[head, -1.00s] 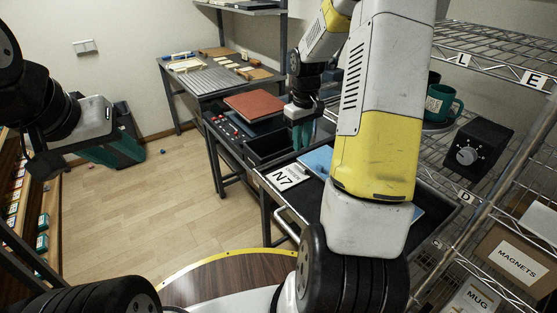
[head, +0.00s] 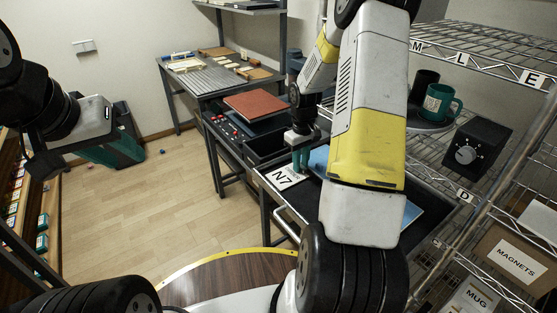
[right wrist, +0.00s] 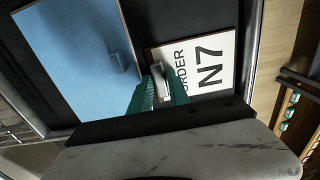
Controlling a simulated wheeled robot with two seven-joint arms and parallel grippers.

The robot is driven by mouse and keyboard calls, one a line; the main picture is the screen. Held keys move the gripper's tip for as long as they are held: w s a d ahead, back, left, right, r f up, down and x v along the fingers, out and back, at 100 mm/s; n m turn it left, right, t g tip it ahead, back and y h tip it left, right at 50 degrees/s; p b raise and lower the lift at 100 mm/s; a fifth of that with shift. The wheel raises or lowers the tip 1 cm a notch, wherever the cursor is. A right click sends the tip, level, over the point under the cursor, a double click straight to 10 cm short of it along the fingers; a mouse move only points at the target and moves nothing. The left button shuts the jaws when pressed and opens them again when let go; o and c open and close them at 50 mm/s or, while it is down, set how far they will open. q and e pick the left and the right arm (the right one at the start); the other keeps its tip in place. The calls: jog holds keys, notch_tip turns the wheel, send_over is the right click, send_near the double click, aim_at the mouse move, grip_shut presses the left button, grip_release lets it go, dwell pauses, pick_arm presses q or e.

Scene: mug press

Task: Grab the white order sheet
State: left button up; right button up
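The white order sheet (head: 284,178), marked N7, lies flat on the dark tray of the cart. It also shows in the right wrist view (right wrist: 208,66), with a small pale raised tab (right wrist: 158,80) at its edge.
A blue panel (right wrist: 80,55) lies beside the sheet on the tray. A red-brown slab (head: 254,104) is behind. Wire shelving with a teal mug (head: 440,104) and a black box with a dial (head: 478,147) stands at the right.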

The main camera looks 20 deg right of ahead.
grip_shut()
jog(key=shift+r, duration=0.2)
